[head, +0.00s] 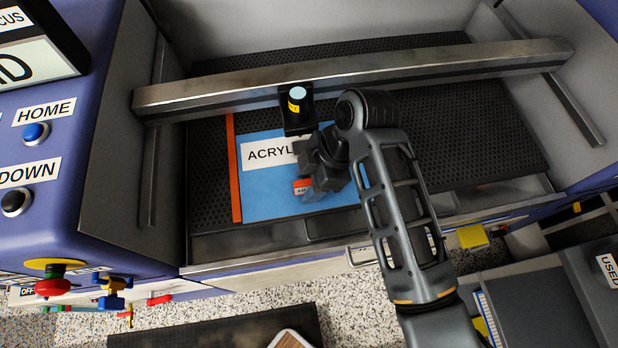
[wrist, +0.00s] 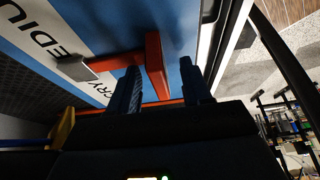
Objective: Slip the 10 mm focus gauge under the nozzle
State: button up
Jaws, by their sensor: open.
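The orange-red focus gauge (head: 302,187) sits on the blue acrylic sheet (head: 265,196), partly hidden by my gripper in the head view. My gripper (head: 316,188) is low over the sheet. Its two dark fingers (wrist: 162,80) are apart, with the gauge's body showing between them; contact cannot be told. The black laser head (head: 297,112) hangs on the gantry just behind my gripper. Its nozzle tip is hidden in the head view.
The metal gantry beam (head: 220,88) spans the bed above the sheet. An orange strip (head: 233,165) runs along the sheet's left edge. The dark perforated bed (head: 470,135) is bare to the right. The machine's front edge (head: 260,258) lies nearest me. HOME (head: 36,132) and DOWN (head: 15,202) buttons are at left.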

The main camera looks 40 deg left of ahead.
jog(key=shift+r, duration=0.1)
jog(key=v, duration=0.7)
jog(key=shift+w+d+r+b, duration=0.1)
jog(key=shift+w+r+b, duration=0.05)
jog(key=shift+r+b, duration=0.15)
notch_tip(320, 180, up, 7)
jog(key=p, duration=0.6)
dwell(0.6)
